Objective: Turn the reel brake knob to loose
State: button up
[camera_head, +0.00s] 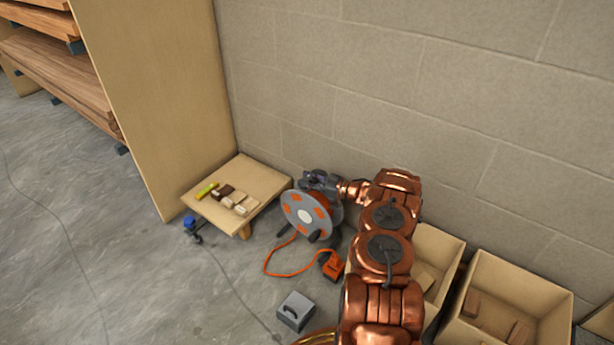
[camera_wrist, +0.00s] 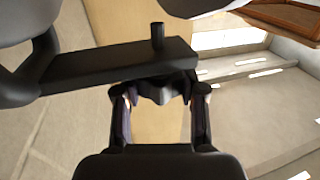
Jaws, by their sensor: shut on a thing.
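The cable reel (camera_head: 293,222) stands on the floor against the wall, with a grey disc face, orange patches and an orange cable. My gripper (camera_head: 319,182) is at the top of the reel, and in the head view it hides the brake knob. In the wrist view, my gripper (camera_wrist: 160,98) has its two fingers on either side of a dark knob-like piece (camera_wrist: 158,88), shut on it. This piece sits under a dark bar (camera_wrist: 110,66) with a short upright peg. I cannot read the knob's setting.
A low wooden table (camera_head: 262,181) with several small blocks stands left of the reel. An orange plug box (camera_head: 332,266) and a grey box (camera_head: 295,311) are on the floor. Wooden bins (camera_head: 478,318) stand at the right. The floor at the left is mostly clear.

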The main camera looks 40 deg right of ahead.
jog(key=shift+d+n+g+y+p, duration=0.15)
jog(key=shift+n+g+y+p, duration=0.5)
jog(key=shift+y, duration=0.25)
jog(key=o, duration=1.2)
jog(key=shift+c, duration=0.2)
jog(key=shift+s, duration=0.1)
jog(key=v, duration=1.1)
jog(key=shift+s+d, duration=0.2)
jog(key=shift+s, duration=0.15)
